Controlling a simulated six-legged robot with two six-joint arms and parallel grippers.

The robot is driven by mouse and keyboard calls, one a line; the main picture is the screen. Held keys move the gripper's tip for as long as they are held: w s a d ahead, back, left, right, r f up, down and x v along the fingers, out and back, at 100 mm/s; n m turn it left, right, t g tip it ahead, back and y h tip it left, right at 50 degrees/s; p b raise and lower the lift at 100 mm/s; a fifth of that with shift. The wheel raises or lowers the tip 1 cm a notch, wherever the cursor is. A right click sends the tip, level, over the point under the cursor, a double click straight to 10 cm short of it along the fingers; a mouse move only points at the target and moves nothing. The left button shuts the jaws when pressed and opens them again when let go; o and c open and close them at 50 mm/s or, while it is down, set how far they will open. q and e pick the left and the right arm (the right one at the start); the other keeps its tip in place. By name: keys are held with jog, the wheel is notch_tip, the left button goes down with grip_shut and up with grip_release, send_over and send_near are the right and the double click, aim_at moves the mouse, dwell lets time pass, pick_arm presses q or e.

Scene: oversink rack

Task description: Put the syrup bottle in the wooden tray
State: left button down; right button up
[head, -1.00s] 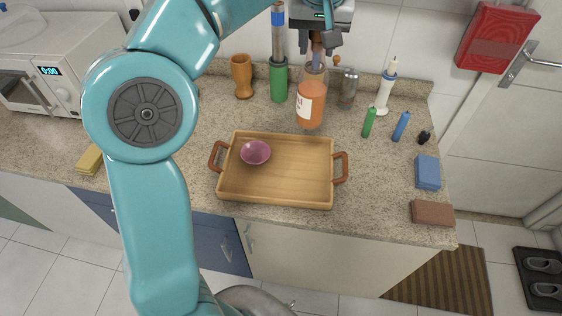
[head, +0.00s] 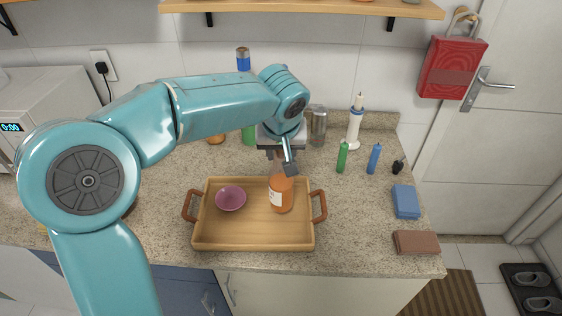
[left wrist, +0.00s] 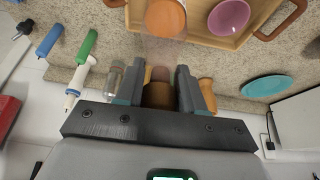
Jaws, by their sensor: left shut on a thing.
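The syrup bottle (head: 281,196), orange with a pale label, is upright over the right part of the wooden tray (head: 254,243). I cannot tell whether its base touches the tray floor. My left gripper (head: 287,167) is above it, shut on its upper end; the arm partly hides the grip. In the left wrist view the gripper (left wrist: 160,78) has the bottle's brown top between its fingers, and the bottle's orange body (left wrist: 165,17) shows over the tray (left wrist: 205,38). My right gripper is not in view.
A pink bowl (head: 231,198) sits in the tray's left part. Behind stand a metal shaker (head: 318,128) and a white holder (head: 354,125). Green (head: 342,157) and blue (head: 374,158) cylinders, a blue sponge (head: 406,201) and a brown block (head: 415,242) are at right. A shelf (head: 310,9) is above.

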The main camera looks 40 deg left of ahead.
aim_at(281, 180)
pick_arm(q)
notch_tip(281, 180, down, 3)
jog(key=shift+s+a+r, duration=0.1)
jog(key=shift+f, duration=0.35)
jog(key=shift+f, duration=0.1)
jog(key=c, duration=0.7)
grip_release()
